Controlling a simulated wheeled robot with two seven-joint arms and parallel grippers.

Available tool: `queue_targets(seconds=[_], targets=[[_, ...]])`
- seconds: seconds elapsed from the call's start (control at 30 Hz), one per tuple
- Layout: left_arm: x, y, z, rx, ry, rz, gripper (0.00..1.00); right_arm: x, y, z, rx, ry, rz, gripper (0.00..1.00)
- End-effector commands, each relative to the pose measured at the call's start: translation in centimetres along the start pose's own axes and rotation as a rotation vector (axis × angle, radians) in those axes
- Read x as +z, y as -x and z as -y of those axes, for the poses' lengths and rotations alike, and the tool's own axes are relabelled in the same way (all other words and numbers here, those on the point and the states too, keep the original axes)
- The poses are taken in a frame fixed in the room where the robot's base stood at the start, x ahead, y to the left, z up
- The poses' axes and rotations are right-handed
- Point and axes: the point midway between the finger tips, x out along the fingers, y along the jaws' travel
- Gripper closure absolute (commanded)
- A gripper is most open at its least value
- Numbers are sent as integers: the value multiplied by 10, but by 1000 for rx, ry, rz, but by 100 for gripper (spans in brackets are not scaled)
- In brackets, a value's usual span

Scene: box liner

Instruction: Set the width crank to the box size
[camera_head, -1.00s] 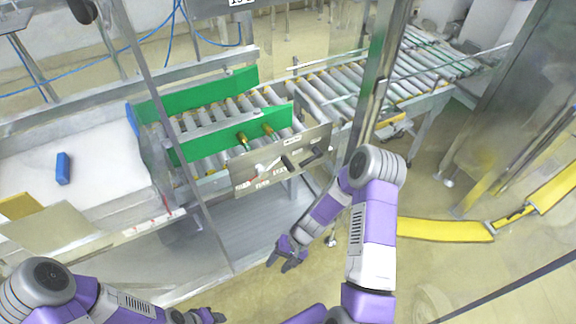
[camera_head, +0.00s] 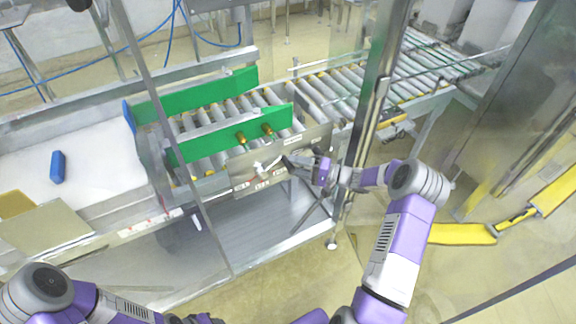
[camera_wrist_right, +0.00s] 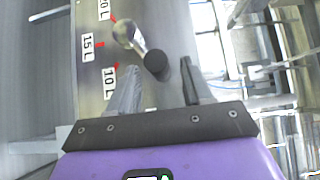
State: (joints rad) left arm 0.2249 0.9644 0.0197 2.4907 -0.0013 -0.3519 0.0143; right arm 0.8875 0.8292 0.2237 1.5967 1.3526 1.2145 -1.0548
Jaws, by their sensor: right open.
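The width crank has a silver hub (camera_wrist_right: 122,34) and a short arm ending in a black knob (camera_wrist_right: 156,65). It sits on a metal panel (camera_head: 245,183), with 10 L, 15 L and 20 L labels and red marks beside the hub. The crank arm points away from the labels. My right gripper (camera_wrist_right: 160,68) is open, its fingertips on either side of the knob; contact cannot be told. In the head view my right gripper (camera_head: 294,161) is at the panel and hides the knob. My left gripper (camera_head: 203,319) is partly cut off at the bottom edge.
Green guide rails (camera_head: 215,137) run along the roller conveyor (camera_head: 315,97) behind the panel. A metal post (camera_head: 367,125) stands close to my right forearm. A blue block (camera_head: 57,167) lies on the white table (camera_head: 100,165) at left. Yellow floor barriers (camera_head: 462,234) are at right.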

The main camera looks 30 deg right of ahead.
Motion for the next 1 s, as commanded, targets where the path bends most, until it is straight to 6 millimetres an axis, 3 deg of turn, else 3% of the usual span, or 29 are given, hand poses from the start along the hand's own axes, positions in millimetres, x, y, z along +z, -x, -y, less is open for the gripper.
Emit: queue_targets(seconds=[0.2, 0.53, 0.87, 1.0], targets=[[0, -5, 2, 0, 0, 0, 55, 0, -25, -1, 0, -1, 2, 50], [0, -5, 2, 0, 0, 0, 55, 0, -30, 0, 1, -2, 0, 50], [0, -5, 2, 0, 0, 0, 55, 0, -30, -1, 2, -2, 1, 99], [0, -5, 2, 0, 0, 0, 55, 0, -30, -1, 2, -2, 1, 100]])
